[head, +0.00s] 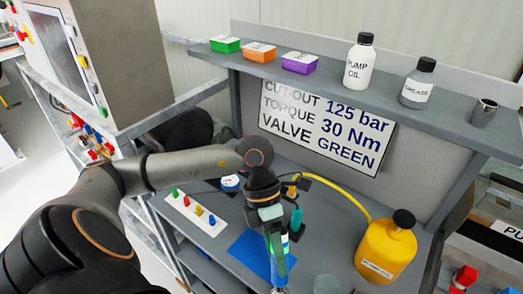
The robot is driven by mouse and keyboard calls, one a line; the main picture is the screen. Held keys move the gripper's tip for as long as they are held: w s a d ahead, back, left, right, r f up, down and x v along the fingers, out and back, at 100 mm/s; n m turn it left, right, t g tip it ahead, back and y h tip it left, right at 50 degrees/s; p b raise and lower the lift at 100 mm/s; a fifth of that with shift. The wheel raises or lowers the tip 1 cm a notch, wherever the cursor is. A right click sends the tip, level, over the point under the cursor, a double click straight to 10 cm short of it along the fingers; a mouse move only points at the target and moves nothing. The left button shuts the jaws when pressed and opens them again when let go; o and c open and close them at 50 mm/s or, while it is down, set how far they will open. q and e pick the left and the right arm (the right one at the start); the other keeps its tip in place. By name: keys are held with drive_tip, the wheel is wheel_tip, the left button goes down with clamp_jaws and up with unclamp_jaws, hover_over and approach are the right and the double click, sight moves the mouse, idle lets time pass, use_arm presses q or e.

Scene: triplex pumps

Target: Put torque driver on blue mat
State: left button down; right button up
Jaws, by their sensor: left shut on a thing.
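My left gripper (277,262) points down over the workbench, at the right edge of the blue mat (247,252). My right gripper is not in view.
A white board (196,213) with coloured pegs lies left of the mat. A yellow bottle (386,248) with a black cap stands at the right, near a yellow hose (348,192). A shelf (330,81) with bins and bottles overhangs the bench's back. A sign (325,125) hangs below.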

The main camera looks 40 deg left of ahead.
use_arm(q)
drive_tip(key=s+a+r+m+t+y+p, duration=0.15)
drive_tip(key=a+r, duration=0.25)
drive_tip(key=a, duration=0.6)
drive_tip(key=s+a+r+m+t+y, duration=0.2)
drive_tip(key=s+a+r+m+y, duration=0.1)
drive_tip(key=a, duration=0.6)
drive_tip(key=w+d+f+b, duration=0.9)
drive_tip(key=f+b, duration=0.4)
drive_tip(key=shift+d, duration=0.4)
